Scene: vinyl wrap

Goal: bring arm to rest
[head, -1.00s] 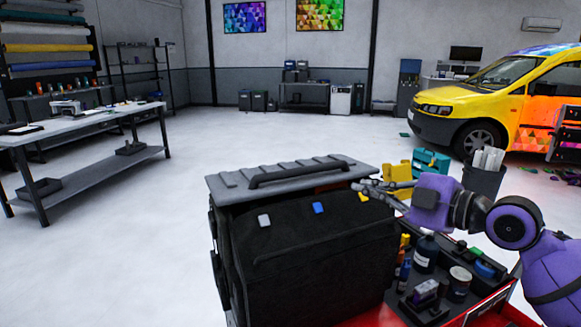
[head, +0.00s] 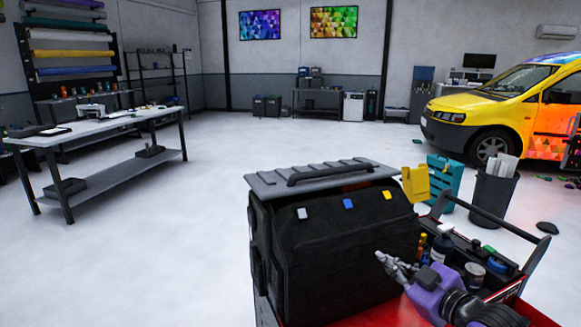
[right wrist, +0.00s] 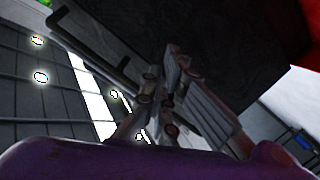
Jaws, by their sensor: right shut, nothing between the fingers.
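My right gripper (head: 383,258) is in the lower right of the head view, in front of the right side of a black tool bag (head: 335,245). Its purple arm comes in from the bottom right, low over the red cart (head: 395,312). The gripper is shut and empty. In the right wrist view its closed fingers (right wrist: 165,95) show beside a large dark surface. I cannot tell whether it touches the bag. My left gripper is not in view.
Bottles and jars (head: 443,245) stand in the cart's tray right of the gripper. A bin with white rolls (head: 493,190) and a teal case (head: 445,182) are behind. A workbench (head: 95,130) is at left, a yellow van (head: 500,110) at right. The floor between is clear.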

